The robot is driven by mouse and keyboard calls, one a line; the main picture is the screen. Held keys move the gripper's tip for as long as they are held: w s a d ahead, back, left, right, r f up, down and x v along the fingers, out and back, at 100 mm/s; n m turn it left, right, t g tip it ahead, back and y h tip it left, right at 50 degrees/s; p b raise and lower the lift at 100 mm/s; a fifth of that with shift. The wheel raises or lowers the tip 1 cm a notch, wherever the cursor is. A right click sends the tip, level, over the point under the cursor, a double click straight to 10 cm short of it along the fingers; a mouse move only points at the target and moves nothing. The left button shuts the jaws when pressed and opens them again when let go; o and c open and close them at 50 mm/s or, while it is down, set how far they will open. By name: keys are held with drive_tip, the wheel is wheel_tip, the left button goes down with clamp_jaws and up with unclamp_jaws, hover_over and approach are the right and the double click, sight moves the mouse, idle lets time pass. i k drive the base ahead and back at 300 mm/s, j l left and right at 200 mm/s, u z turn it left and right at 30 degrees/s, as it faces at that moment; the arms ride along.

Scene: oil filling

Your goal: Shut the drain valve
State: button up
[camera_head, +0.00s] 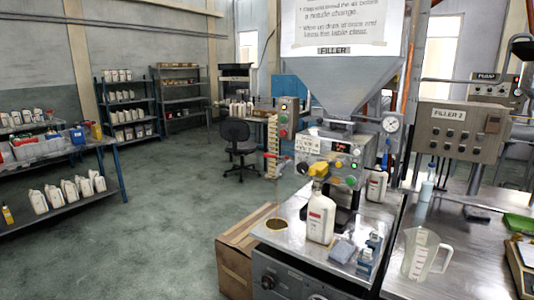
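The filler machine (333,152) stands right of centre in the head view, under a grey hopper (348,82) labelled FILLER. A yellow handle-like part (318,170) sits at the front of the filler, just above a white bottle (320,216) standing on the metal bench. My gripper is not in view.
A clear measuring jug (418,254) stands on the bench at right. A cardboard box (236,262) is on the floor left of the bench. Shelves (60,200) line the left.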

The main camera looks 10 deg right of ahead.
sight(266, 155)
drive_tip(key=i+j+z, duration=0.2)
drive_tip(key=i+j, duration=1.35)
